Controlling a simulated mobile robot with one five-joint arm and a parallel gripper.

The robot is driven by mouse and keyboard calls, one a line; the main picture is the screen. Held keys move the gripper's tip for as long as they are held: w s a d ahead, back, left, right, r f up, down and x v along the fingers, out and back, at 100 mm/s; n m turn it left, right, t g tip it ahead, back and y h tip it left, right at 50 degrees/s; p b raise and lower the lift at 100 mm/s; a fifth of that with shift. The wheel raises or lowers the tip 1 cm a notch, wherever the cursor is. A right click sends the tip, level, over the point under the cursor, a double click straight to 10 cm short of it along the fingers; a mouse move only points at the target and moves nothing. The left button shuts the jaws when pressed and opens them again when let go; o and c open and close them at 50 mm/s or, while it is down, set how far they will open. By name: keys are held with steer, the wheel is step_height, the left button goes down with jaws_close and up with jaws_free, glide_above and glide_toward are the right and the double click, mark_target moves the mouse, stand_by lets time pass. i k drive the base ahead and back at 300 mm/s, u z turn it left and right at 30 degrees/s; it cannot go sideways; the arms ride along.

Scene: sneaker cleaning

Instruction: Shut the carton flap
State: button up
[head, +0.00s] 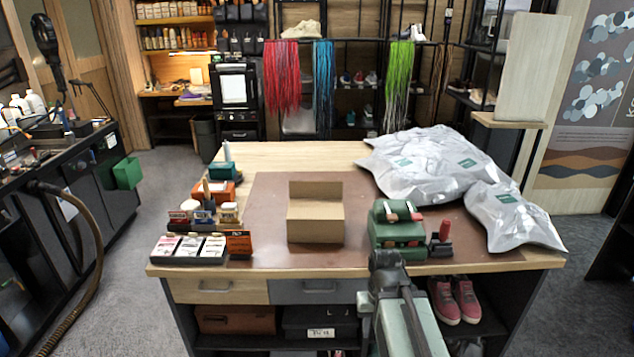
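A small brown cardboard carton (316,230) stands on the brown mat near the middle of the table. Its flap (315,189) stands up along the back edge, so the flap is open. The lighter area in front of the flap is too small to tell as inside or top panel. My arm (405,325) rises from the bottom of the head view, right of the carton and nearer to me. Its dark upper part (388,272) is in front of the table's front edge, apart from the carton. I cannot make out any gripper fingers.
The brown mat (275,205) is clear around the carton. Small boxes (190,248), jars and an orange box stand to the left. A green case (396,228) and a red-topped item (443,236) stand right. Silver bags (430,165) cover the back right.

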mark_target(297, 189)
steer(key=z, duration=1.95)
steer(key=i, duration=1.05)
steer(key=u, duration=4.2)
steer(key=i, duration=1.25)
